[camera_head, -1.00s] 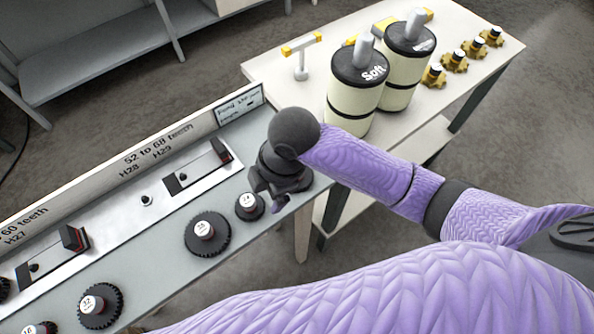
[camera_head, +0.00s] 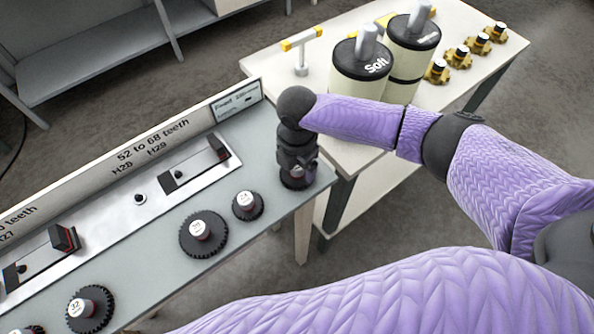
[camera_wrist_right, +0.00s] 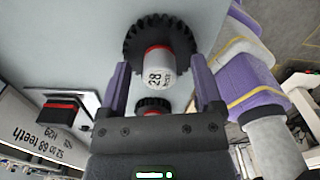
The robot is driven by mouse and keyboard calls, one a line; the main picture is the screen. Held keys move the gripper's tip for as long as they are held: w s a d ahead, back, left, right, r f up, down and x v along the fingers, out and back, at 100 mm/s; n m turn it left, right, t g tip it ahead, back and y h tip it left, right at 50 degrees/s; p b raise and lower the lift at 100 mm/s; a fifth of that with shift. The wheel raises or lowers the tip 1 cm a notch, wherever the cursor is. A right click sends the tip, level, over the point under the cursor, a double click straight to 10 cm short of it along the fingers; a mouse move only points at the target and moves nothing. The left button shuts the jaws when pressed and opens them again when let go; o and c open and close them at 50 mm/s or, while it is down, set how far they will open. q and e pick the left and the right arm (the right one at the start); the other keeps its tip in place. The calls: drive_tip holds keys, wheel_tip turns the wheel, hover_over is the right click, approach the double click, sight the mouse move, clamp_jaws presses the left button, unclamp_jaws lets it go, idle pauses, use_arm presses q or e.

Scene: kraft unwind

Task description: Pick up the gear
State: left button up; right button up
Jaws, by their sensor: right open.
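A dark toothed gear with a red band and a white hub marked 28 (camera_wrist_right: 158,68) fills the upper middle of the right wrist view. My right gripper (camera_head: 297,172) points down near the right end of the grey bench in the head view. In the right wrist view its two purple fingers (camera_wrist_right: 162,88) are open, one on each side of the hub, with gaps. Contact is not visible. In the head view the gripper mostly hides a dark gear (camera_head: 296,183) beneath it. My left gripper is out of view.
On the grey bench (camera_head: 150,262) stand more gears: a small one (camera_head: 247,205), a larger one (camera_head: 203,233) and one marked 32 (camera_head: 90,308). A raised sign board (camera_head: 160,143) runs behind. Two canisters marked Soft (camera_head: 362,72) stand on the white table.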

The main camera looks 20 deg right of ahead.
drive_tip(key=shift+r, duration=0.1)
clamp_jaws()
idle(0.4)
